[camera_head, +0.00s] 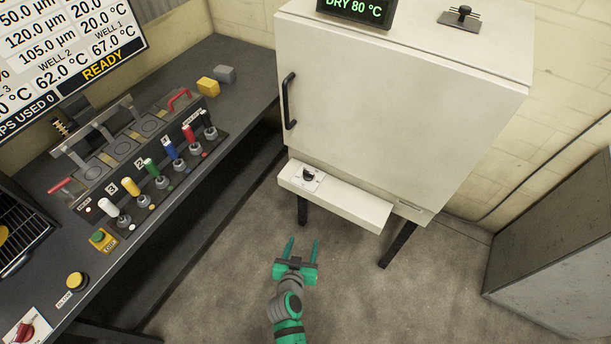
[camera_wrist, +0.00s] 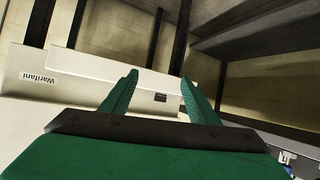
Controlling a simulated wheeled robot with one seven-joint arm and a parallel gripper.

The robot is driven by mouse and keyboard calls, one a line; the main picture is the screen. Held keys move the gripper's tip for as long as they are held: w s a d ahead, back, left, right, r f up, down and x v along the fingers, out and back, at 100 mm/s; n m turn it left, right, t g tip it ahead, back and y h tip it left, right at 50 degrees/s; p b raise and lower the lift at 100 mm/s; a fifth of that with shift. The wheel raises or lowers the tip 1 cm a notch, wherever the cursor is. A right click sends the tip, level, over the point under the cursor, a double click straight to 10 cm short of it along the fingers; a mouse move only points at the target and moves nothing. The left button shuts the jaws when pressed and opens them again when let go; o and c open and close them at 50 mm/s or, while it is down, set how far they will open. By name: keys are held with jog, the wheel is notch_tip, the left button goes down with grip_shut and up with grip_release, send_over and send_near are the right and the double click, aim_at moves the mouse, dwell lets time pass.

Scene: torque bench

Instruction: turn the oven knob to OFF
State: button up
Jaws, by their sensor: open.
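The oven knob (camera_head: 308,174) is a small black knob on a white plate, at the left end of the ledge (camera_head: 350,203) under the oven (camera_head: 400,110). Its pointer direction is too small to read. My gripper (camera_head: 303,245) is green, open and empty, in front of and below the ledge, apart from the knob. I cannot make out the knob in the wrist view.
A dark bench (camera_head: 240,85) with several coloured levers stands at left. The oven's display (camera_head: 355,8) reads DRY 80 °C. The oven has a black door handle (camera_head: 288,100) and dark legs (camera_head: 398,244). A grey cabinet (camera_head: 560,240) stands at right. The floor (camera_head: 400,300) between is clear.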

jog(key=w+a+r+m+h, duration=0.2)
jog(key=w+r, duration=0.1)
jog(key=w, duration=0.6)
jog(key=m+h, duration=0.2)
jog(key=m, duration=0.1)
send_near(308, 174)
jog(key=x, duration=0.8)
jog(key=shift+w, duration=0.2)
jog(key=shift+c, duration=0.6)
jog(key=c, duration=0.9)
